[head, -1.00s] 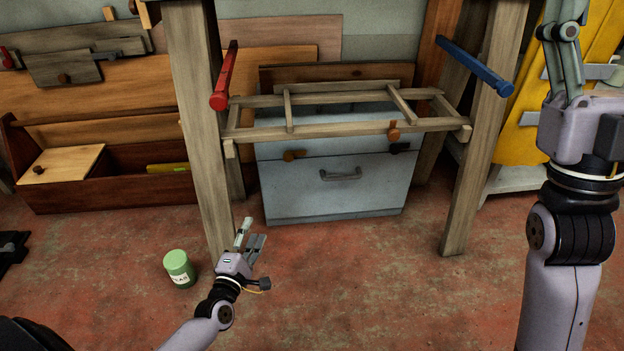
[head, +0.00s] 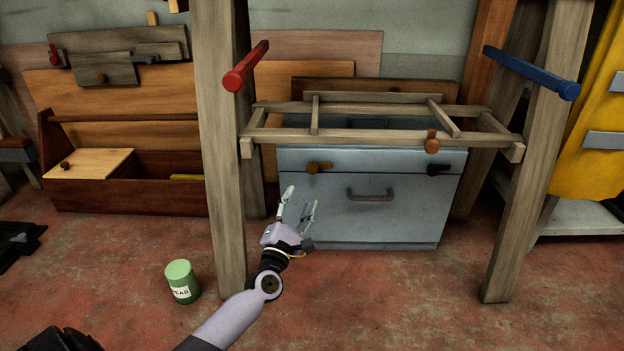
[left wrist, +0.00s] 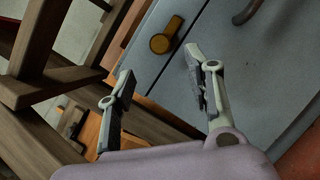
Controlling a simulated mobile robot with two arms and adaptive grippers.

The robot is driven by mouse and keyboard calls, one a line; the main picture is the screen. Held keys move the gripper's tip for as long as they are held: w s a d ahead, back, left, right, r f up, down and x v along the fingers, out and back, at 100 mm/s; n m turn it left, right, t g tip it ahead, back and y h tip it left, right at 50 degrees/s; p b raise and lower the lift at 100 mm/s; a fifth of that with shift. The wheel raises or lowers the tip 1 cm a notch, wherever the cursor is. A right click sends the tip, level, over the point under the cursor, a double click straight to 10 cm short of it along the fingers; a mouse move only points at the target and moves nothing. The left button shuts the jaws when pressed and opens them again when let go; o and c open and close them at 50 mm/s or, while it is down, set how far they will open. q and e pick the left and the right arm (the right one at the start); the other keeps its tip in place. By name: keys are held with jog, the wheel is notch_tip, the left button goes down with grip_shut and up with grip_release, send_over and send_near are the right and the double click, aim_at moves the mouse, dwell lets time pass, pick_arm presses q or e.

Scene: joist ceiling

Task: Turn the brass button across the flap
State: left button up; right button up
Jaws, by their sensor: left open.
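The brass button (head: 319,167) is a small turn-piece at the upper left of the blue-grey chest's front. It lies sideways, along the seam above the flap (head: 350,220), which has a grey handle (head: 370,195). The button also shows in the left wrist view (left wrist: 165,38), just beyond the fingertips. My left gripper (head: 300,198) is open and empty, below and slightly left of the button in the head view, apart from it. My right gripper is out of view.
A dark button (head: 438,169) sits at the chest's right. A wooden rack (head: 375,137) with an orange knob (head: 432,145) hangs above. A wooden post (head: 224,200) stands left of the gripper. A green can (head: 181,281) stands on the floor.

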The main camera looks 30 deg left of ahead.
aim_at(312, 171)
pick_arm(q)
jog(key=b+x, duration=0.2)
jog(key=x, duration=0.8)
jog(key=shift+w+b, duration=0.2)
jog(key=shift+b, duration=0.15)
grip_shut()
